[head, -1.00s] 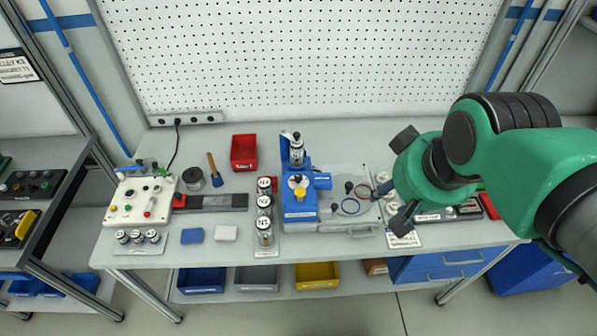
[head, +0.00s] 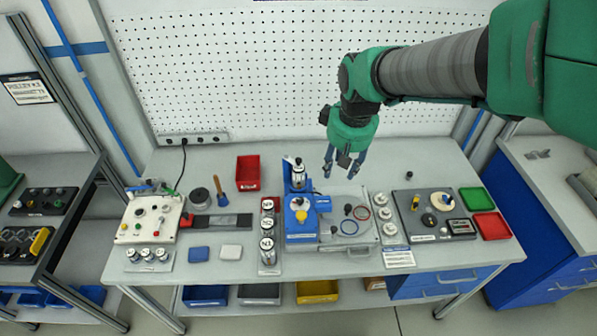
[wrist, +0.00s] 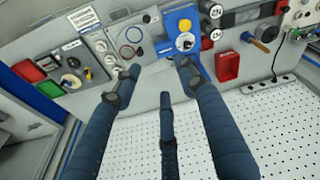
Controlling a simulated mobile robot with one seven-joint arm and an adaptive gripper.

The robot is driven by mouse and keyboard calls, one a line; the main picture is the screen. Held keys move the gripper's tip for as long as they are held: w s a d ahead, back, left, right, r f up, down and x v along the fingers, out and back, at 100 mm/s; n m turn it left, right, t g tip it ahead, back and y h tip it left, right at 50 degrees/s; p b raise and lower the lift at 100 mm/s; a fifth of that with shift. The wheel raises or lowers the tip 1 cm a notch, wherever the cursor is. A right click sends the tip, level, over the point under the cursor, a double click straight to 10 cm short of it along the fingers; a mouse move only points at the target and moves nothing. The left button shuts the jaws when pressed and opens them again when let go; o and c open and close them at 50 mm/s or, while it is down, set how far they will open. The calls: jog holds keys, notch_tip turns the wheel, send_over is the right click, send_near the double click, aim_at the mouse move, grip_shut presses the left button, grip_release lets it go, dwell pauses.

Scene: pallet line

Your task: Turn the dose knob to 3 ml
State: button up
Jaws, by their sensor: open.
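A blue dosing device (head: 296,232) stands at the middle of the bench with a yellow knob (head: 301,215) on its front and a small bottle (head: 298,172) above. The device also shows at the top of the wrist view, with the yellow knob (wrist: 185,25). The scale marks are too small to read. My gripper (head: 342,172) is open and empty, pointing down above the back of the bench. It is behind and to the right of the knob, apart from it. Its open fingers (wrist: 150,78) also show in the wrist view.
A grey tray with rings (head: 337,242) and a row of white-capped vials (head: 390,230) stand right of the device. Labelled canisters (head: 267,262) stand close to its left. A red bin (head: 248,173) is behind left. A dark control panel (head: 407,208) lies farther right.

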jog(key=w+a+f+n+g+p, duration=0.1)
jog(key=w+a+f+n+p, duration=0.15)
jog(key=w+a+f, duration=0.35)
jog(key=n+g+p, duration=0.1)
jog(key=n+p, duration=0.1)
jog(key=p, duration=0.2)
send_over(300, 199)
notch_tip(300, 199, down, 7)
jog(key=shift+f+m, duration=0.25)
notch_tip(300, 199, down, 14)
jog(key=shift+r+p, duration=0.25)
jog(key=shift+p, duration=0.3)
grip_shut()
